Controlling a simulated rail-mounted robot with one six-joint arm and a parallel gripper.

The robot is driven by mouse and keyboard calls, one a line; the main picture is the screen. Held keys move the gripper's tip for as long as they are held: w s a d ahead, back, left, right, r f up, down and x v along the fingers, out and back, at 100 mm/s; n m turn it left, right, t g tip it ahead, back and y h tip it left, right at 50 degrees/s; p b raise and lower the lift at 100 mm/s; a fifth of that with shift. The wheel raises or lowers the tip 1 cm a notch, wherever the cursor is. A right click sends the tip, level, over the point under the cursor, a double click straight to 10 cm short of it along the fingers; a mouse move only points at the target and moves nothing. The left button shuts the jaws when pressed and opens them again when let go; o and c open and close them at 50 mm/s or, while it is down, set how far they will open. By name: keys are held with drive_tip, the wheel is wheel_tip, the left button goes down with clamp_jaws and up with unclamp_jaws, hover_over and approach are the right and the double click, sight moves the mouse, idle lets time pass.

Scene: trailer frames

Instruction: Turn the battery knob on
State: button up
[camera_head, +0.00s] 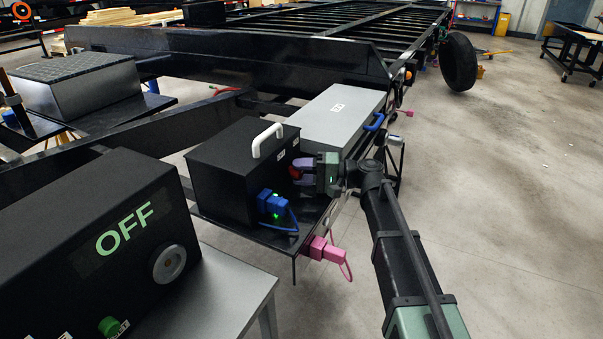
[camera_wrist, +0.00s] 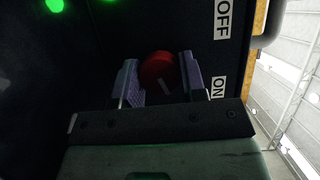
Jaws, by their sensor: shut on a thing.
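The red battery knob (camera_wrist: 158,70) is on the side of the black battery box (camera_head: 228,165). In the wrist view its white mark points down and slightly right, toward the ON label (camera_wrist: 218,87) rather than straight at it. The OFF label (camera_wrist: 222,20) is higher up. My gripper (camera_wrist: 158,80) has its two purple fingers on either side of the knob and is shut on it. In the head view my gripper (camera_head: 303,169) is at the box's right face, and the knob shows only as a small red patch between the fingers.
A blue plug (camera_head: 271,203) with a cable and green light is on the box's front. A pink plug (camera_head: 324,250) hangs below the shelf. A grey box (camera_head: 335,118) stands close behind my gripper. A black unit reading OFF (camera_head: 125,227) is at left.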

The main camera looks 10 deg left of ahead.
drive_tip(key=o, duration=0.9)
drive_tip(key=shift+d, duration=0.1)
drive_tip(key=d, duration=1)
drive_tip(key=shift+w+d, duration=0.35)
